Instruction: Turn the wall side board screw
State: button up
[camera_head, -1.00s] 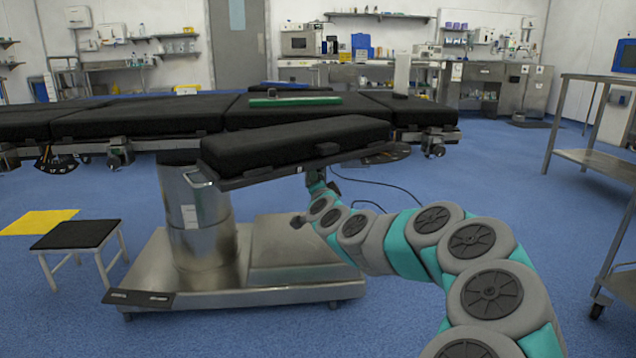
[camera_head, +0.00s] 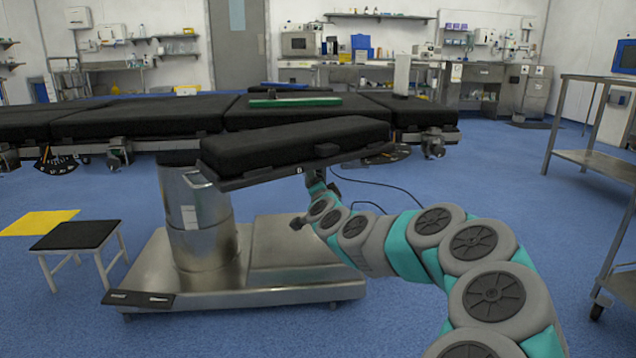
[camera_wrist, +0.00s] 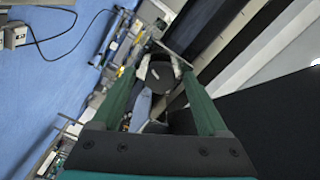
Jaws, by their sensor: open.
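The black padded side board (camera_head: 290,145) sticks out toward me from the operating table, slightly tilted, in the head view. The end of my arm reaches up to its underside, where my fingers are mostly hidden. In the wrist view my gripper (camera_wrist: 162,66) is open, with its green fingers pointing away from the camera. A dark rounded knob, apparently the screw (camera_wrist: 160,74), sits between the pale fingertips. I cannot tell whether the fingertips touch it.
The table's steel column (camera_head: 195,215) stands on a wide metal base (camera_head: 290,290) below the board. A small black-topped stool (camera_head: 75,235) is at the left, and a metal cart (camera_head: 590,160) at the right. A cable hangs behind my arm. Blue floor lies clear between table and cart.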

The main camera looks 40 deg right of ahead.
jog(key=v, duration=0.7)
jog(key=shift+s, duration=0.3)
jog(key=shift+a, duration=0.15)
